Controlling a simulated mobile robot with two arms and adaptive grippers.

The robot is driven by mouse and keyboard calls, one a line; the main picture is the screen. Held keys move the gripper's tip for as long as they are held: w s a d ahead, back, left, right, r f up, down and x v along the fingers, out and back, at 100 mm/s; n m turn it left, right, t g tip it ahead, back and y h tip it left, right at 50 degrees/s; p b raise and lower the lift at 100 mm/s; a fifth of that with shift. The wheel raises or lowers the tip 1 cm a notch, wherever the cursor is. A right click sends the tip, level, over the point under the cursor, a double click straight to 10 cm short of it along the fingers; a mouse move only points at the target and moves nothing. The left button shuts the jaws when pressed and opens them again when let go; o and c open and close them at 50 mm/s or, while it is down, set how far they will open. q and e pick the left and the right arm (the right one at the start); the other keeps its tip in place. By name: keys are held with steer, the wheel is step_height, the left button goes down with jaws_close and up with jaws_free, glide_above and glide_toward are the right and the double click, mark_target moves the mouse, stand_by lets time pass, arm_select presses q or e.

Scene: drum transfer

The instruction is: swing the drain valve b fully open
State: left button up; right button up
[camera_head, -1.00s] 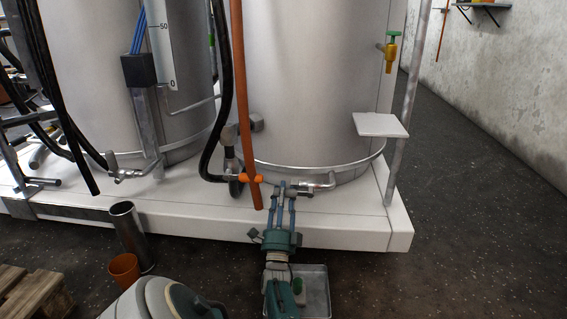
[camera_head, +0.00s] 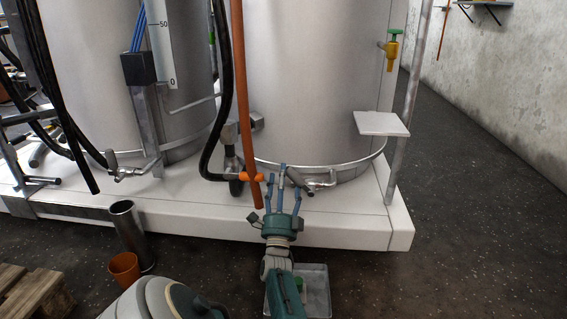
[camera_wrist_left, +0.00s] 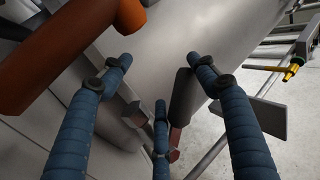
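Drain valve b (camera_head: 322,185) sits on a short metal pipe at the foot of the right tank (camera_head: 300,80). Its dark lever (camera_head: 298,179) slants up and left from the valve body. My left gripper (camera_head: 283,181) is at the lever's left, its blue fingers spread apart. In the left wrist view the dark lever (camera_wrist_left: 182,97) shows between the middle and right fingers of the open gripper (camera_wrist_left: 160,85). No finger is clearly closed on it; I cannot tell whether one touches it. My right gripper is not in view.
An orange pipe (camera_head: 240,100) with an orange handle hangs just left of the gripper, beside a black hose (camera_head: 219,110). A white plinth (camera_head: 350,225) carries the tanks. A metal tray (camera_head: 317,290) lies below my arm. The floor at right is clear.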

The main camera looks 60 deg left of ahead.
arm_select(q)
step_height(320, 180, up, 5)
steer(key=shift+s+d+r, duration=0.1)
stand_by(0.3)
